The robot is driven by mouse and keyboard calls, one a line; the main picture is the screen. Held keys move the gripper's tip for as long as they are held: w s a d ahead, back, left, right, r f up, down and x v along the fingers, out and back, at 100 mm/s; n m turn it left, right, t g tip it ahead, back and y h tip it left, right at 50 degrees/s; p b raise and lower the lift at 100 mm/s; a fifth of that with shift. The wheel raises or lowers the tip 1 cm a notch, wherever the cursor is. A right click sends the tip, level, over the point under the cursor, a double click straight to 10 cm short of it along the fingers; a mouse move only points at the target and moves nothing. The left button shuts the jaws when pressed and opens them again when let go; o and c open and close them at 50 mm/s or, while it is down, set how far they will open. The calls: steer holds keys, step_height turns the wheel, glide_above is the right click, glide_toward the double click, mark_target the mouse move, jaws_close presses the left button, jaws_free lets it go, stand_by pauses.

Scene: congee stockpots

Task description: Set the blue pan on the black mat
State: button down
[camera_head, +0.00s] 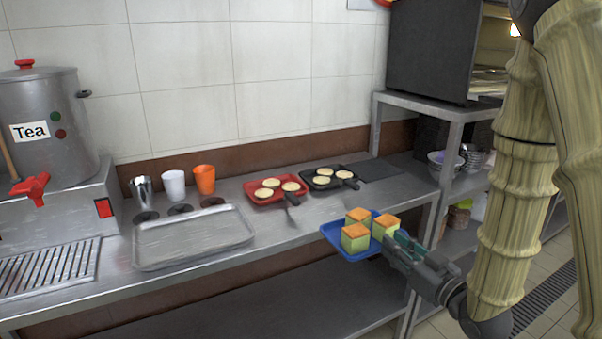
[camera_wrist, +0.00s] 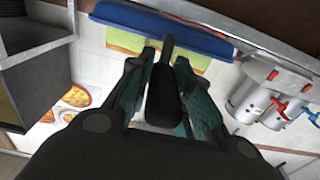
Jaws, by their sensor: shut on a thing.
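The blue pan (camera_head: 333,230) carries several cube-shaped pieces with orange tops and pale green sides. It is held above and just in front of the counter's front edge. My gripper (camera_head: 402,243) is shut on its handle at the pan's right side. In the wrist view the blue pan (camera_wrist: 190,32) spans the top, with its dark handle (camera_wrist: 168,48) between my fingers (camera_wrist: 165,85). The black mat (camera_head: 380,170) lies flat and empty at the back right of the counter, behind and to the right of the pan.
A red pan (camera_head: 262,201) and a black pan (camera_head: 318,184), both with round pale cakes, sit left of the mat. A metal tray (camera_head: 195,238), several cups and a tea urn (camera_head: 45,125) stand farther left. A shelf rack (camera_head: 452,150) stands right of the mat.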

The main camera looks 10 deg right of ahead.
steer(key=w+a+r+h+p, duration=0.1)
steer(key=w+a+r+p, duration=0.3)
steer(key=r+p, duration=0.75)
steer(key=w+a+r+p, duration=0.2)
steer(key=a+r+p, duration=0.5)
steer(key=p, duration=0.9)
steer(key=shift+s+d+f+m+t+h, duration=0.15)
steer(key=shift+s+f+m+h, duration=0.45)
steer(key=shift+f, duration=1.5)
steer(key=shift+s+a+f+m+t+h, duration=0.1)
steer(key=shift+s+f+m+t+h, duration=0.2)
steer(key=shift+f+m+h, duration=1.2)
steer(key=shift+s+d+f+n+t+h, duration=0.1)
steer(key=shift+s+f+h, duration=0.4)
steer(key=shift+f, duration=2.15)
